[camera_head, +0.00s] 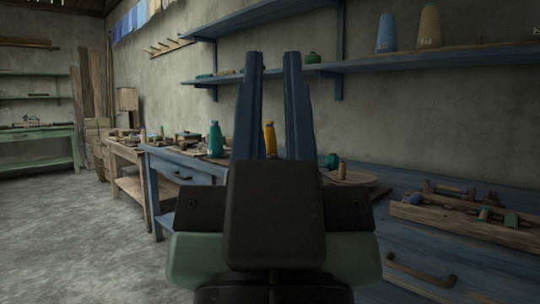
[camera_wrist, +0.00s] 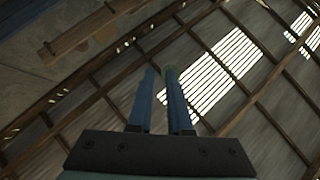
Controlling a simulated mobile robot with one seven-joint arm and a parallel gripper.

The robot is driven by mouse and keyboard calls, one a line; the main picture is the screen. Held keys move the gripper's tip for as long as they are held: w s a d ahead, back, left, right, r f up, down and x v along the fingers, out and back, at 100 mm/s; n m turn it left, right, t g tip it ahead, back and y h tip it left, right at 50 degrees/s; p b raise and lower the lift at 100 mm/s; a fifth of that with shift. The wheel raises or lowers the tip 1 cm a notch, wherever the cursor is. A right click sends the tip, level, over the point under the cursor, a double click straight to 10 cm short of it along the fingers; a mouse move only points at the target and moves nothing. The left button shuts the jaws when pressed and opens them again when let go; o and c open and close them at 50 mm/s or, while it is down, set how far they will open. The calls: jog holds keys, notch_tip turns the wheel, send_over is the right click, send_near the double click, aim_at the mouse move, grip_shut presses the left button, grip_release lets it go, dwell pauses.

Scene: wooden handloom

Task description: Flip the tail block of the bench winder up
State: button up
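My gripper (camera_head: 271,56) points upward in the middle of the head view, in front of the benches. Its two blue fingers stand apart with nothing between them, so it is open and empty. In the wrist view my gripper (camera_wrist: 159,71) points at the roof, with no work object near. I cannot pick out the bench winder or its tail block for certain. Some small wooden and teal parts (camera_head: 333,161) show on the blue bench just right of my gripper, and my gripper hides part of that bench.
The blue bench (camera_head: 430,240) runs along the wall, with a wooden tray (camera_head: 475,229) of bobbins at right. A teal bottle-shaped cone (camera_head: 215,139) and a yellow one (camera_head: 270,140) stand beyond my gripper. A blue shelf (camera_head: 440,61) hangs above. The floor (camera_head: 60,235) at left is clear.

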notch_tip(320, 180, up, 46)
jog(key=p, duration=4.5)
jog(key=shift+f, duration=0.1)
grip_shut()
jog(key=shift+f, duration=0.15)
jog(key=shift+w, duration=0.1)
